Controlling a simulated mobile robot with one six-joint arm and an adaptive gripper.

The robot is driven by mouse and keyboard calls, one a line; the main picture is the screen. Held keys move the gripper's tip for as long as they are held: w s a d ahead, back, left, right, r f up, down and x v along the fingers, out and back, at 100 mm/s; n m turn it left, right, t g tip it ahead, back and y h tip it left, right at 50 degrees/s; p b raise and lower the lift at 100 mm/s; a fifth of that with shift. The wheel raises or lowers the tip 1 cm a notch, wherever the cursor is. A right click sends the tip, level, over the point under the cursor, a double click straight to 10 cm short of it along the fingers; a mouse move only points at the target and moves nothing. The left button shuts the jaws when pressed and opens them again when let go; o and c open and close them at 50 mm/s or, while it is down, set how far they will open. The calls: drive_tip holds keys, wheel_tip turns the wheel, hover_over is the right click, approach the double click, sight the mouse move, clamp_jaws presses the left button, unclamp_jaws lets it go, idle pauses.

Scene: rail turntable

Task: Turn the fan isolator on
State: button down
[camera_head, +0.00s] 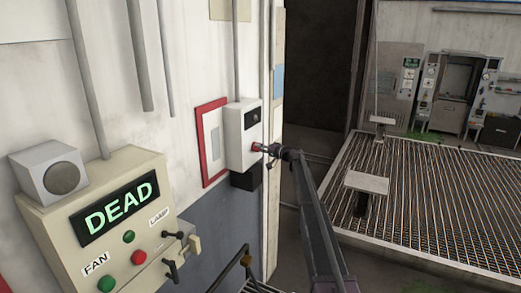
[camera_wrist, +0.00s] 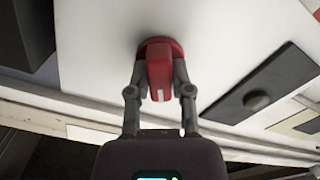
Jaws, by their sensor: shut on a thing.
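The fan isolator is a pale grey box (camera_head: 240,138) on the wall in the head view, with a dark round feature near its top. Its red rotary handle (camera_wrist: 159,78) shows in the wrist view on a red round base, with a white mark on its end. My gripper (camera_wrist: 160,82) has one finger on each side of the red handle and is shut on it. In the head view my gripper (camera_head: 266,149) reaches the box's lower front from the right. The fingers partly hide the handle's sides.
A cream control panel (camera_head: 135,215) at left has a display reading DEAD, FAN and LAMP labels, green and red buttons and dark levers. A red-framed notice (camera_head: 204,140) hangs beside the box. A grated floor (camera_head: 420,200) lies at right.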

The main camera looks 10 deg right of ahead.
drive_tip(key=m, duration=0.5)
drive_tip(key=shift+s+a+m, duration=0.1)
drive_tip(key=shift+m, duration=0.2)
idle(0.4)
drive_tip(key=c, duration=0.5)
unclamp_jaws()
drive_tip(key=v, duration=1.2)
